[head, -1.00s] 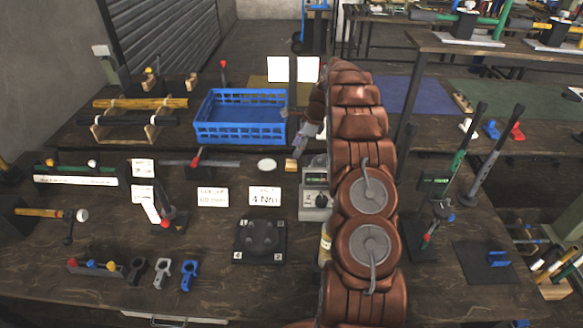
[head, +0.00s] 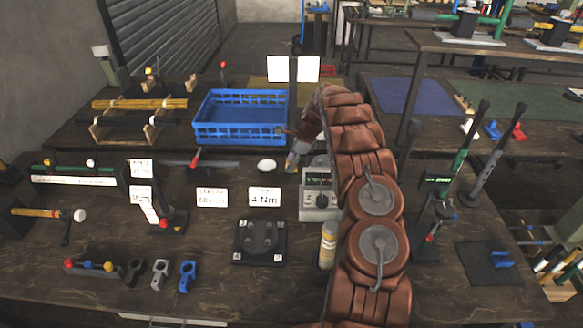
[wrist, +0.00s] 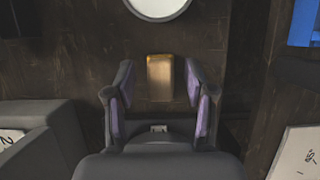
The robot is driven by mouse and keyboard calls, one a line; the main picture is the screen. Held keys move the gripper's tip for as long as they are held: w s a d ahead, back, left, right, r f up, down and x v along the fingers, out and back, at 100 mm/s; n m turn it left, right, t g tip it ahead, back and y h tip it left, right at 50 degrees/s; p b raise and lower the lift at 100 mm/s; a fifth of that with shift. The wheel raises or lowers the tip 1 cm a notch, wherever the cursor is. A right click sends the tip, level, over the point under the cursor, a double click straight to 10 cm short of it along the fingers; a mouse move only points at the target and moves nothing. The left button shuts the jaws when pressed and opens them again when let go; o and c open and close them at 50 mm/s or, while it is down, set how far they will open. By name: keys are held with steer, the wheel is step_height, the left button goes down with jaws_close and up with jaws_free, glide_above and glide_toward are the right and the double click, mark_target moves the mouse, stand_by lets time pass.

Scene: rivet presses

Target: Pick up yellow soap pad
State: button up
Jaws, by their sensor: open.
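The yellow soap pad (wrist: 160,78) is a small tan-yellow block on the dark wooden bench. In the wrist view it lies ahead of my gripper (wrist: 159,88), centred between the two purple-padded fingers. The fingers are open, with a gap on each side of the pad. I cannot tell how far above the bench the fingertips are. In the head view, my gripper (head: 293,161) hangs at the pad's place and mostly covers it, just right of a white round disc (head: 267,166).
A blue crate (head: 240,134) stands behind the gripper. A grey box with a dial (head: 318,203) is close to its right front. A white sign (head: 265,197) stands in front, and a yellow bottle (head: 328,246) stands nearer. Bench space left of the disc is partly clear.

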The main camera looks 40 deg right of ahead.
steer(key=shift+c, duration=0.2)
jaws_close()
stand_by(0.3)
step_height(320, 180, up, 10)
steer(key=p, duration=0.3)
stand_by(0.3)
